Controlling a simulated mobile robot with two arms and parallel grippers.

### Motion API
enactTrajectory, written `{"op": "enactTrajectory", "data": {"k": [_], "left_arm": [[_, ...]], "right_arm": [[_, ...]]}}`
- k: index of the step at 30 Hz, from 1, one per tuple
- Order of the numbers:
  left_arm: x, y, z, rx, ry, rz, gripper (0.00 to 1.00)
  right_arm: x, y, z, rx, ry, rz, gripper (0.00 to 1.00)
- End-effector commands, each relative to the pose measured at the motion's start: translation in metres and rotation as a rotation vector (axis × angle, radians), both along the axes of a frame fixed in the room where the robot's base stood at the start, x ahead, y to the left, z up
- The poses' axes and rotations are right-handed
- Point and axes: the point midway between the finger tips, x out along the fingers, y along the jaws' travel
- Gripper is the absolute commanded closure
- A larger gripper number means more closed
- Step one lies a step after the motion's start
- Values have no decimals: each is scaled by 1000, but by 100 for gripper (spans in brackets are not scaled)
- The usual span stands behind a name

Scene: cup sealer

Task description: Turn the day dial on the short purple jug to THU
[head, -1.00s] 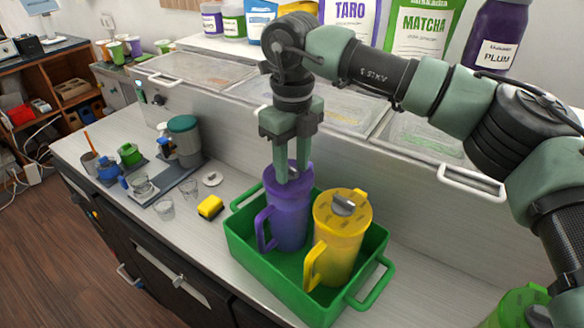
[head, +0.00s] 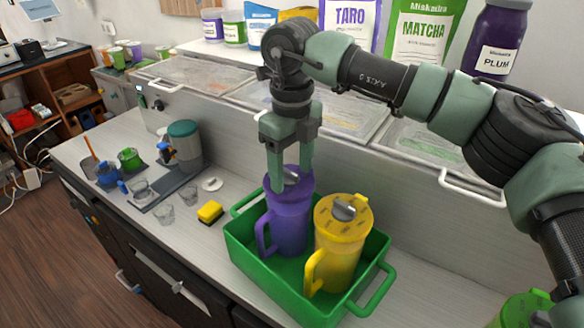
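The short purple jug (head: 288,228) stands upright in a green crate (head: 262,281), with its handle toward the lower left. Its lid carries a grey dial knob (head: 291,177); the day marks on it are too small to read. My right gripper (head: 290,186) points down over this lid. Its fingers are spread, one on each side of the knob, with a visible gap to it. I cannot tell whether the fingertips touch the lid. My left gripper is out of view.
A yellow jug (head: 338,250) with a similar dial stands close to the right in the crate. A green lidded jug (head: 523,308) is at the lower right. Covered bins line the back.

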Motion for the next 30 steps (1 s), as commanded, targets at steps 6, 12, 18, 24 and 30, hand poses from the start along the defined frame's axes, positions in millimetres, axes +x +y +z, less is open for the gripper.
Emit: {"op": "enactTrajectory", "data": {"k": [6, 12, 18, 24, 30], "left_arm": [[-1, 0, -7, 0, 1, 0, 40], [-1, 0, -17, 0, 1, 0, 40], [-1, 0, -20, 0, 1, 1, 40], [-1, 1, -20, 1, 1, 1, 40], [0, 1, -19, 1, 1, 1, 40]], "right_arm": [[1, 0, 15, 1, -4, -3, 38], [1, 1, 50, 1, -4, -1, 38], [0, 1, 73, 0, -1, 0, 38], [0, 1, 78, -1, 1, 0, 38], [0, 1, 78, -1, 1, 1, 38]]}}
